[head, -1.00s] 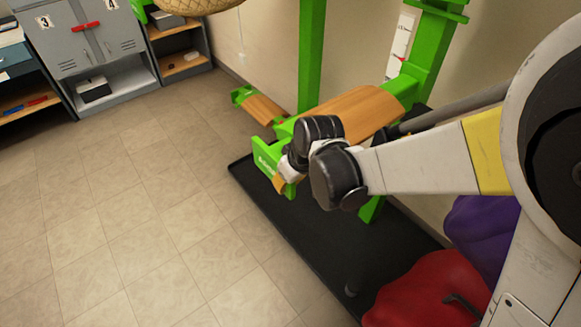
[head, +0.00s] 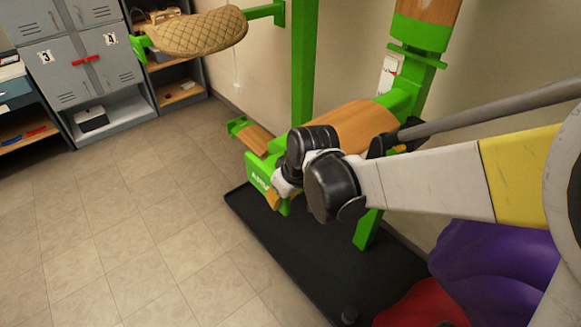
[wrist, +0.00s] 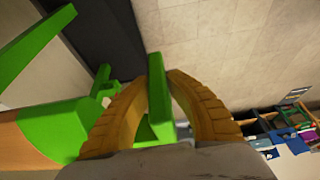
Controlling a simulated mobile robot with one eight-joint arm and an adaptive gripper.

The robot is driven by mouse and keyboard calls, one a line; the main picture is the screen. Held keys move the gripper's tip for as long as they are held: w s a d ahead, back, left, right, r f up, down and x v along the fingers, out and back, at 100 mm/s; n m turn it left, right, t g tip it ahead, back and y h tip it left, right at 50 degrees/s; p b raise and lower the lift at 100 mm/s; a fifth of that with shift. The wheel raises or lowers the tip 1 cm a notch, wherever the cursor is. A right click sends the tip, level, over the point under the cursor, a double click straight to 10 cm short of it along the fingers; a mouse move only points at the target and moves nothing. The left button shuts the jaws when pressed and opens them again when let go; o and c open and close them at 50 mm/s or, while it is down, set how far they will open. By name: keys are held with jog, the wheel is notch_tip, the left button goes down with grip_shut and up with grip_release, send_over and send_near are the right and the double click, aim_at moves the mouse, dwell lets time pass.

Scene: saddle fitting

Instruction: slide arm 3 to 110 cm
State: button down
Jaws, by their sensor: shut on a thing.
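A green rack arm with a curved wooden top (head: 352,125) juts from a green post (head: 412,75) in the head view. Its green end plate (head: 258,171) carries small white lettering. My gripper (head: 274,198) is at that front end, mostly hidden behind my black wrist joints. In the wrist view my gripper's yellow ribbed fingers (wrist: 163,76) are shut on an upright green plate (wrist: 158,105) of the arm. The wooden top (wrist: 25,145) shows at the left there. A white scale strip (head: 388,77) with red marks is beside the post; its figures are unreadable.
Another wood-topped arm (head: 257,137) is lower behind. A quilted tan pad (head: 199,32) hangs on a green arm at the upper left. A black base mat (head: 300,265) lies below. Purple (head: 490,265) and red (head: 425,306) objects are at lower right. The tiled floor at left is clear.

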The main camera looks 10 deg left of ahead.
jog(key=c, duration=1.3)
grip_release()
jog(key=shift+f, duration=0.1)
jog(key=shift+c, duration=0.2)
jog(key=v, duration=1.2)
jog(key=s+d+f+m+t+h+b, duration=0.1)
jog(key=s+d+m, duration=0.2)
jog(key=d, duration=0.6)
jog(key=s+d+f+m+t+h+b, duration=0.1)
jog(key=s+d+m, duration=0.2)
jog(key=d, duration=0.5)
jog(key=s+d+f+m+t+h+b, duration=0.1)
jog(key=s+d+m+t, duration=0.1)
jog(key=d, duration=0.7)
jog(key=shift+s+d+m, duration=0.3)
jog(key=shift+s+m, duration=0.3)
jog(key=shift+m, duration=0.3)
